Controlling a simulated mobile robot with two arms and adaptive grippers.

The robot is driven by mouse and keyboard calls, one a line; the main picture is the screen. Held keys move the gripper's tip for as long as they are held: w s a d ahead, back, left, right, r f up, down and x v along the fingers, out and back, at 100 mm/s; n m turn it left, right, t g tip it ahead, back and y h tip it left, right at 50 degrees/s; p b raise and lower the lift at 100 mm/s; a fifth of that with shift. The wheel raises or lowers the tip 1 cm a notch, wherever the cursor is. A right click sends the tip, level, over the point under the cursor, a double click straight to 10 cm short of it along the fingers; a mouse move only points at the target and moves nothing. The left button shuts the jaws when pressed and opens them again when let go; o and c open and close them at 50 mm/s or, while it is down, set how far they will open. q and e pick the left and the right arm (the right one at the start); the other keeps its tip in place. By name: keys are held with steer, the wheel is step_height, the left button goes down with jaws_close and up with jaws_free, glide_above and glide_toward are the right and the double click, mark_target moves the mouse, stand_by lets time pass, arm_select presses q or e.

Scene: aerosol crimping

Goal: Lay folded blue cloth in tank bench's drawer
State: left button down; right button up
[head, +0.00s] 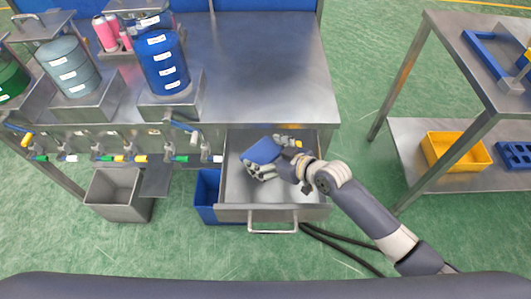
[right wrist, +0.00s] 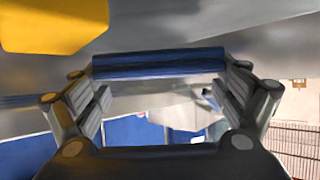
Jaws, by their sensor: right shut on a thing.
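The folded blue cloth (head: 262,151) is a small flat blue pad over the back-middle part of the open drawer (head: 235,190). My right gripper (head: 260,166) is shut on the cloth, inside the drawer's outline. In the right wrist view the cloth (right wrist: 158,62) shows as a blue strip spanning between the two fingers. I cannot tell whether the cloth touches the drawer floor. The drawer is pulled out from the steel tank bench (head: 265,70), and its bare grey floor shows around the gripper. My left gripper is not in view.
Blue drums (head: 163,62) stand on the bench, with a row of taps along its front edge. A blue bin (head: 206,195) and a grey bin (head: 118,195) sit left of the drawer. A shelf with a yellow tray (head: 455,152) stands right. Black hoses lie on the floor.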

steer(key=shift+f+b, duration=0.35)
steer(key=shift+f, duration=0.05)
steer(key=o, duration=0.7)
steer(key=shift+r, duration=0.25)
steer(key=v, duration=1.2)
steer(key=shift+r+p, duration=0.3)
steer(key=shift+p, duration=0.15)
